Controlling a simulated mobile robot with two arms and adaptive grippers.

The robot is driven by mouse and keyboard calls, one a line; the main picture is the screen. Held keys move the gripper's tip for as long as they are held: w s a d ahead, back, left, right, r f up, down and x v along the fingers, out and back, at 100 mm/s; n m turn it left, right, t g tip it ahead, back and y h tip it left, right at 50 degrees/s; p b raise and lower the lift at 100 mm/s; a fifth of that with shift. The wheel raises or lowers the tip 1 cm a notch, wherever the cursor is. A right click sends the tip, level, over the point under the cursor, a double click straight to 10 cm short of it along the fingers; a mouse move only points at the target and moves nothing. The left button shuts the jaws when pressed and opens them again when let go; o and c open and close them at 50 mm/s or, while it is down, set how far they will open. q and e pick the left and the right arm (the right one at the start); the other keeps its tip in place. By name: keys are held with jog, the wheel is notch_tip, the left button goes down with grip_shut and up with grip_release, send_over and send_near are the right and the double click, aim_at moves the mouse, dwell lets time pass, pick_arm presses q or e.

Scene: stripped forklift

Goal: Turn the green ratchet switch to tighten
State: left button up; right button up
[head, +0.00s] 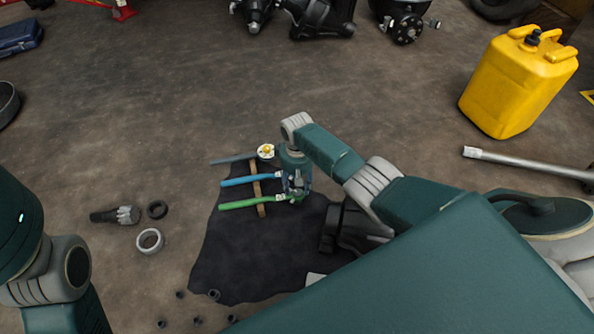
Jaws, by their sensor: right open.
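A ratchet with a green handle (240,204) lies at the front of a row of three. Its head is at the right end, beside and partly behind my right gripper (297,188). I cannot make out its switch. A blue-handled ratchet (238,181) lies behind it, its head end also close to the gripper. A grey-handled ratchet (233,160) lies farthest back, with a pale, yellow-centred head (266,151). My right gripper points down over the head end of the green ratchet and is open. I cannot tell whether it touches the ratchet. My left arm shows at the left edge, its gripper out of view.
The ratchets cross a wooden strip (261,209) by a black mat (232,257). Left lie a dark toothed part (115,215), a black ring (157,209) and a pale ring (150,241). A yellow canister (517,85) and metal bar (520,162) are at right.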

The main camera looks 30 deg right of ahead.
aim_at(297, 192)
notch_tip(297, 192, up, 10)
jog(key=shift+f, duration=0.25)
dwell(0.5)
